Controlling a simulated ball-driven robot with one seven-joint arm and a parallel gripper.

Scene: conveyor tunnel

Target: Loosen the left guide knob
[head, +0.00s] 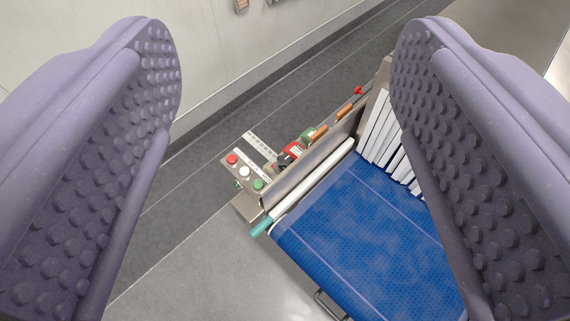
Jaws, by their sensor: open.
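My gripper (285,70) is open and empty, its two purple studded fingers framing the view from left and right. Between and beyond them is the blue conveyor belt (350,235). A pale guide bar (325,178) with a teal end (262,228) runs along the belt's left edge. A small red knob-like part (358,90) sits at the far end of the metal side rail (315,172). I cannot tell which part is the left guide knob. My gripper touches none of these parts.
A control box (246,170) with red, white and green buttons stands left of the rail. Red, green and orange-brown parts (344,111) line the rail's outer side. White strips (378,125) hang at the belt's far end. Grey floor (200,255) is clear at lower left.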

